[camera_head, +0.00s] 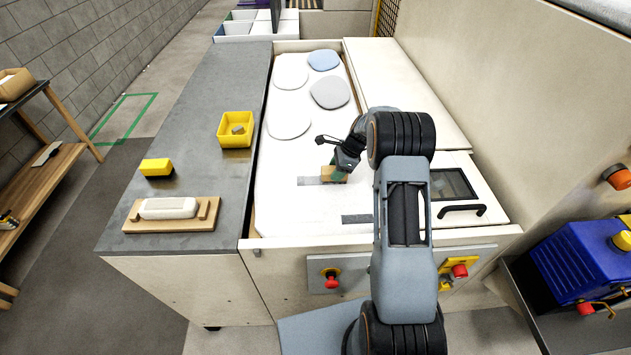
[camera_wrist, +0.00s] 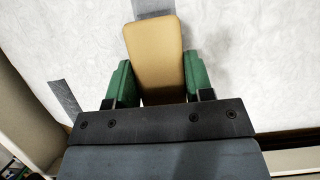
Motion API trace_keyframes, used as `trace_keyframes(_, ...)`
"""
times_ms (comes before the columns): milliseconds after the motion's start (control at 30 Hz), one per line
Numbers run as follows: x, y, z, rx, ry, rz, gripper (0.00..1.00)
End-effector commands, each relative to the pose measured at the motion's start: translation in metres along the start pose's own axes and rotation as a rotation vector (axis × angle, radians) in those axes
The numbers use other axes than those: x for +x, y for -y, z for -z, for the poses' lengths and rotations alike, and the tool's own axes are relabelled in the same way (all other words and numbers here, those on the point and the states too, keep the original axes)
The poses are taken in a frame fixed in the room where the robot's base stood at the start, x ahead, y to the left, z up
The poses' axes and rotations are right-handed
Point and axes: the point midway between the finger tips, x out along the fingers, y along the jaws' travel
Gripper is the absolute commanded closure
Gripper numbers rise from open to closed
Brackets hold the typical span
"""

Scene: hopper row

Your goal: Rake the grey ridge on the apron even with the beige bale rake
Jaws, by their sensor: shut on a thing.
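My gripper (camera_head: 338,170) is over the near part of the white apron (camera_head: 280,190). Its green fingers (camera_wrist: 160,82) are shut on a beige block, the beige bale rake (camera_wrist: 153,50), which also shows in the head view (camera_head: 328,173). Whether the rake touches the apron is hard to tell. A flat grey strip (camera_head: 308,181) lies at the rake's left and shows beyond its end in the wrist view (camera_wrist: 152,8). A second grey strip (camera_head: 356,219) lies nearer. A rounded grey patch (camera_head: 330,92) lies farther back; which is the ridge is unclear.
Two white patches (camera_head: 288,122) and a blue one (camera_head: 323,60) lie on the far apron. The left counter (camera_head: 200,120) bears a yellow bin (camera_head: 235,139), a yellow block (camera_head: 156,167) and a wooden board (camera_head: 150,223) with a white block. A black handle (camera_head: 462,210) stands at right.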

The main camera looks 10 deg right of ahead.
Motion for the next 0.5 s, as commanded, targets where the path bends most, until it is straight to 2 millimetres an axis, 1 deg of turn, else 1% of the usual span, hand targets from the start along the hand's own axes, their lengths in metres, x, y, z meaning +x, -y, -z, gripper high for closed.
trace_keyframes(300,0.001,0.000,0.000,0.001,-0.001,-0.001,0.79)
trace_keyframes(500,0.006,-0.001,-0.012,-0.001,0.000,-0.003,0.79)
